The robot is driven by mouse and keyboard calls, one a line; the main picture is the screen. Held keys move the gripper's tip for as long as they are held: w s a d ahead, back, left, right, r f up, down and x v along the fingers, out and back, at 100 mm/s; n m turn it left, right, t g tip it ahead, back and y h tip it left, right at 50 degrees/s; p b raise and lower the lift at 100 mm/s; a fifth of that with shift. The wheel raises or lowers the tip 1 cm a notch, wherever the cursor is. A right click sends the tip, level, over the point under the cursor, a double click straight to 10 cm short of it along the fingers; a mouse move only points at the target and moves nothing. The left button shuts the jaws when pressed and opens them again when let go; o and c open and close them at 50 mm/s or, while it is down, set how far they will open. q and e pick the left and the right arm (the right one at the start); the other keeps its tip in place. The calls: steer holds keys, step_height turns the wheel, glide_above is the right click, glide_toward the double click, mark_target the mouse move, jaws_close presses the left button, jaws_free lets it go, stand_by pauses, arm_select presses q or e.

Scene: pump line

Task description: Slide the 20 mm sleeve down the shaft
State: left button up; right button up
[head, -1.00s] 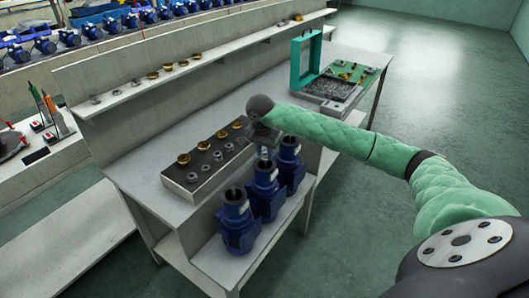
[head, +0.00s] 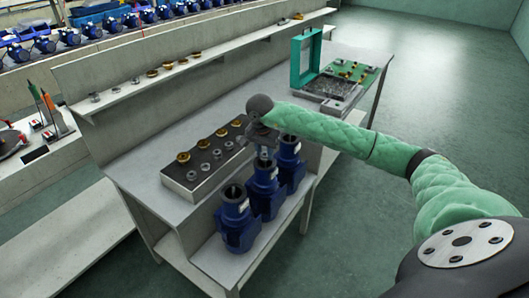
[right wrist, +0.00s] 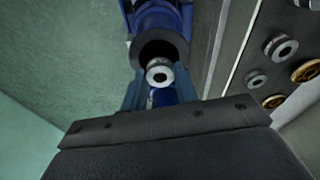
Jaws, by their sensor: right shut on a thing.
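A small silver sleeve (right wrist: 160,72) with a dark bore shows in the right wrist view, between the fingertips of my right gripper (right wrist: 160,91). The gripper is shut on it. The sleeve is in front of the round dark opening of a blue pump (right wrist: 158,22). A shaft is not clearly visible, and I cannot tell how far the sleeve is along it. My left gripper is not in view.
Two more blue pumps (head: 237,221) (head: 290,166) stand beside it on the lower shelf. A dark-topped block (head: 192,189) with several silver and brass rings lies just left. A green case (head: 305,52) and a green board stand at the back right.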

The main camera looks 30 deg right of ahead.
steer(key=o, duration=1.1)
steer(key=shift+r, duration=0.1)
steer(key=r, duration=0.2)
steer(key=r+b, duration=0.1)
steer(key=r, duration=0.1)
steer(key=r+b, duration=0.1)
steer(key=r, duration=0.1)
steer(key=shift+s+a, duration=0.2)
steer(key=shift+a, duration=0.2)
steer(key=shift+a+r, duration=0.15)
steer(key=shift+r, duration=0.6)
